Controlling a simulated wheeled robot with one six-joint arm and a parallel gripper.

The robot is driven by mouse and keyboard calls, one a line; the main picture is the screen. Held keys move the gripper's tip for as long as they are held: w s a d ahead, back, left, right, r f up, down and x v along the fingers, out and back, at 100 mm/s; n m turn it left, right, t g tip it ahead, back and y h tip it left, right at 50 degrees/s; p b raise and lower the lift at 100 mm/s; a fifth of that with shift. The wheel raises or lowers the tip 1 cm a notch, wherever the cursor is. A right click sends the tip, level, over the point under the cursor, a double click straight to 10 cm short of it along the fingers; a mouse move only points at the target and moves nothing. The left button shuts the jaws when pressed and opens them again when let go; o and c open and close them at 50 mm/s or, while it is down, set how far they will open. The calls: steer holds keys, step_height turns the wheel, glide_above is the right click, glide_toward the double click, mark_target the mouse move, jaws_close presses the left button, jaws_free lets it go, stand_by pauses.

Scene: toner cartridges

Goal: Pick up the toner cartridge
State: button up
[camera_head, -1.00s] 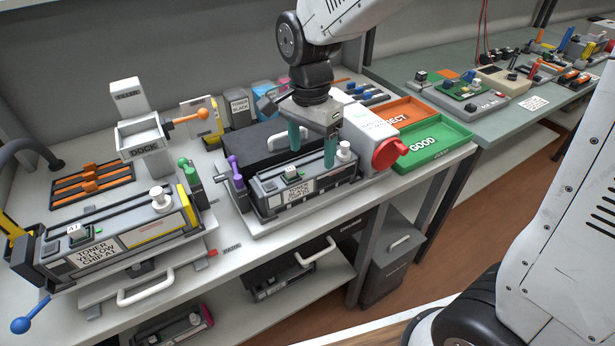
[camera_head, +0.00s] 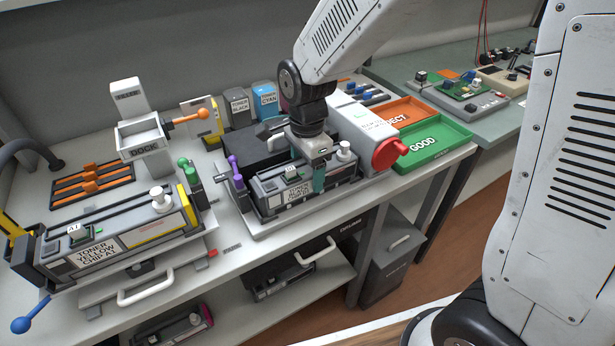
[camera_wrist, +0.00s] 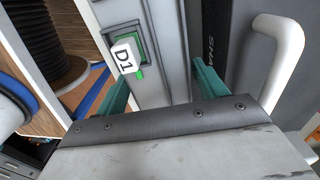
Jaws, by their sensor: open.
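A grey and black toner cartridge (camera_head: 270,200) with a white label sits in a cradle in the middle of the bench. My gripper (camera_head: 308,168) is over it, pointing down, with one teal finger in front of the cartridge body. The far finger is mostly hidden. In the wrist view, my gripper (camera_wrist: 160,88) is open, with its teal fingers on either side of the grey cartridge body (camera_wrist: 174,70). I cannot tell whether the fingers touch the cartridge.
A yellow toner cartridge (camera_head: 112,237) lies in another holder at left. A purple lever (camera_head: 234,168) stands left of the middle cradle. A grey unit with a red knob (camera_head: 390,153) is close at right. Orange (camera_head: 398,110) and green (camera_head: 432,146) trays lie beyond it.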

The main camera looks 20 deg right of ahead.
steer(key=shift+c, duration=0.3)
steer(key=c, duration=1)
steer(key=shift+c, duration=1.4)
steer(key=shift+r, duration=0.15)
